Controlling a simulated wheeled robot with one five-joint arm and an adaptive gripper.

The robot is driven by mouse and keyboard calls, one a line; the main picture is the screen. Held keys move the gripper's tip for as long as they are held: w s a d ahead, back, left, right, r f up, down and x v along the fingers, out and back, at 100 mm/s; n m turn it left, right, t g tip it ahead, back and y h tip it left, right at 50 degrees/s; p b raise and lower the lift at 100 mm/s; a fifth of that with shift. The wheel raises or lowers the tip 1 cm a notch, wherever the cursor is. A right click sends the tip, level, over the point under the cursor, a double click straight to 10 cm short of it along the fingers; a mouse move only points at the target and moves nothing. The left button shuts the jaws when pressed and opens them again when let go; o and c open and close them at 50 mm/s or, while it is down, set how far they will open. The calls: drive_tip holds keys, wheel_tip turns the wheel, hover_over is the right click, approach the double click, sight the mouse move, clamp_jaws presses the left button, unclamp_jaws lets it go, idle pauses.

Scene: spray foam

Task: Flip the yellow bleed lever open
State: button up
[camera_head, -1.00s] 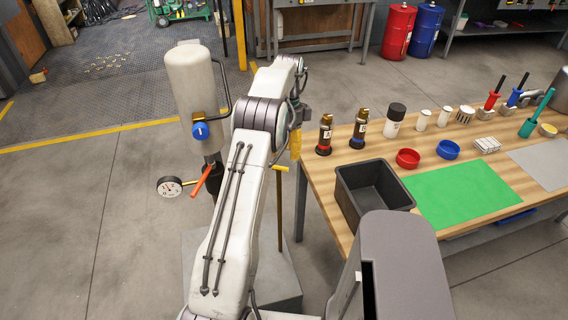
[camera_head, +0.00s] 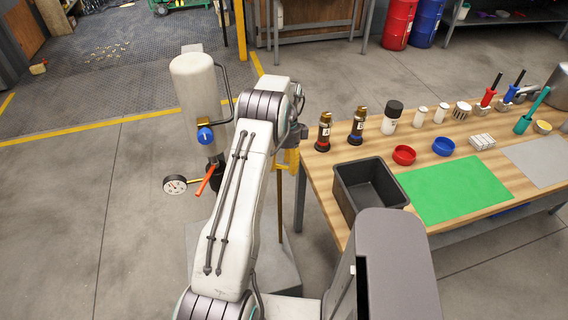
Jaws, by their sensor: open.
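A yellow part, apparently the bleed lever (camera_head: 281,165), shows at the top of a thin brown upright post, just below the end of my arm. Its exact angle is hard to tell, as my arm and gripper partly cover it. My gripper (camera_head: 291,154) is small and dark at the arm's end, open, close above or beside the yellow part. Whether they touch cannot be told. A white tank (camera_head: 194,90) with a blue knob (camera_head: 205,135), an orange-red lever (camera_head: 206,180) and a round gauge (camera_head: 175,185) stands left of my arm.
A wooden workbench (camera_head: 325,185) stands close on the right. It bears a black bin (camera_head: 370,188), a green mat (camera_head: 455,188), red and blue dishes, bottles and tools.

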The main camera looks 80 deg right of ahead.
drive_tip(key=shift+c, duration=0.2)
clamp_jaws()
idle(0.3)
